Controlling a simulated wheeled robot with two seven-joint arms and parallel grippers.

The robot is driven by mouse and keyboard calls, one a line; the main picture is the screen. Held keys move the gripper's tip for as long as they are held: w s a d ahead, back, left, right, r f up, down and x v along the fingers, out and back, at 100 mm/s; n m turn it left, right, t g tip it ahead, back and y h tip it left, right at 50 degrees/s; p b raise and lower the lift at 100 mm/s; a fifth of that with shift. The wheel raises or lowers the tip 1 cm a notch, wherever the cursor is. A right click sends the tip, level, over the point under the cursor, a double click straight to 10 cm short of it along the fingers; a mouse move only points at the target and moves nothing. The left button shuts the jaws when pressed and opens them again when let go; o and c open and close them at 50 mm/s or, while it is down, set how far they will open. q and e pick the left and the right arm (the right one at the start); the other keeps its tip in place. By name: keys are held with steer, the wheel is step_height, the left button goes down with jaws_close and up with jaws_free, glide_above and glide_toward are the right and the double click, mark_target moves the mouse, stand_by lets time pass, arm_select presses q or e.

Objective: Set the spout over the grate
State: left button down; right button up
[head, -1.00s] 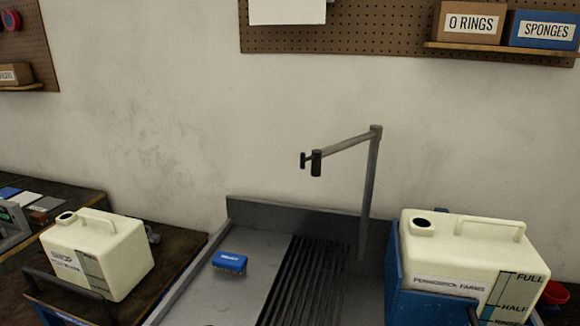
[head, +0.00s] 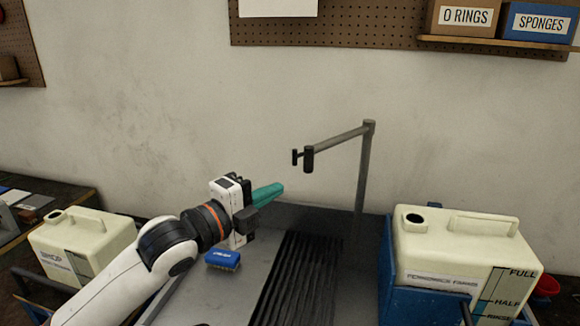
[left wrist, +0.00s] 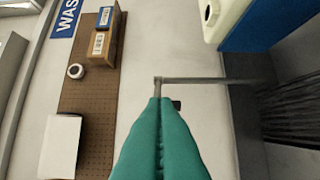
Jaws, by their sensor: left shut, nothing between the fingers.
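The spout (head: 338,138) is a grey arm on an upright post at the back of the sink, with a dark nozzle (head: 308,159) at its left end. The nozzle hangs above the dark slatted grate (head: 300,275), toward the back. My left gripper (head: 280,189), with teal fingers, is shut and empty, left of the nozzle and apart from it in the head view. In the left wrist view the shut fingers (left wrist: 160,110) point toward the spout (left wrist: 205,80) and hide most of the nozzle. The grate also shows there (left wrist: 292,110). My right gripper is not in view.
A blue brush (head: 222,259) lies on the sink's flat left part, below my left arm. A cream jug (head: 455,245) stands in a blue holder at right, and another cream jug (head: 85,245) at left. A pegboard shelf (head: 500,45) holds boxes above.

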arm_select(q)
steer(key=w+d+p, duration=0.3)
steer(key=w+p, duration=0.2)
steer(key=w, duration=0.5)
steer(key=shift+d, duration=0.2)
steer(key=shift+d, duration=0.1)
steer(key=shift+w+f, duration=0.1)
